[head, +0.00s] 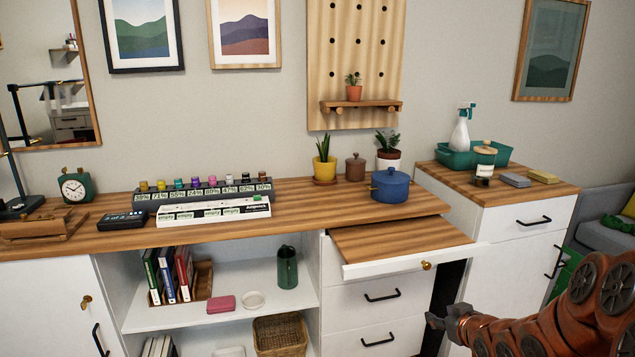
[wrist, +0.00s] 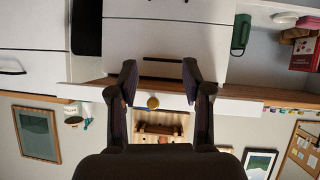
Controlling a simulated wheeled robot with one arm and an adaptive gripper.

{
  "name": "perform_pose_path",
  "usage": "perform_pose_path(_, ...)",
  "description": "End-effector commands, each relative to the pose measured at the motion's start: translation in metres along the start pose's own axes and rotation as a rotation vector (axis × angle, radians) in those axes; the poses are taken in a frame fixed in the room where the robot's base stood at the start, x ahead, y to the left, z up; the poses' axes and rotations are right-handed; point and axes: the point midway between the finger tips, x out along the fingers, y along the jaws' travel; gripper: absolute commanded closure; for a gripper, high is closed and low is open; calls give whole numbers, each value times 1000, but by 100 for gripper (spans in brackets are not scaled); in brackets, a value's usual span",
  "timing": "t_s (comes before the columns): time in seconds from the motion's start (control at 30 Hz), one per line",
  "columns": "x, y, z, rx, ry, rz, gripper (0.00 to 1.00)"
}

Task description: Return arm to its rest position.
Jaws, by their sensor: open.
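My gripper (head: 446,320) is at the lower right of the head view, at the end of my reddish-brown arm (head: 560,318). It is in the air in front of the white drawers, below the pull-out shelf. In the wrist view, which is upside down, the two dark fingers of my gripper (wrist: 160,82) are spread apart with nothing held between them. A gold knob (wrist: 153,102) shows between the fingers in that view, farther off and apart from them.
The pull-out shelf (head: 400,240) sticks out from the desk (head: 300,205), its gold knob (head: 427,265) above my gripper. A blue pot (head: 390,187) stands behind it. Black drawer handles (head: 381,296) project to the left. A side cabinet (head: 520,225) stands at right.

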Motion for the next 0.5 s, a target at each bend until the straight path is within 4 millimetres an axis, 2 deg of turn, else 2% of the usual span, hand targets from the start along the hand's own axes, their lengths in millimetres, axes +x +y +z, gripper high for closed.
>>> perform_pose_path(0.27, -44, -17, 38, 0, -318, 61, 51)
perform_pose_path(0.5, -103, -42, 72, 42, -583, 93, 51)
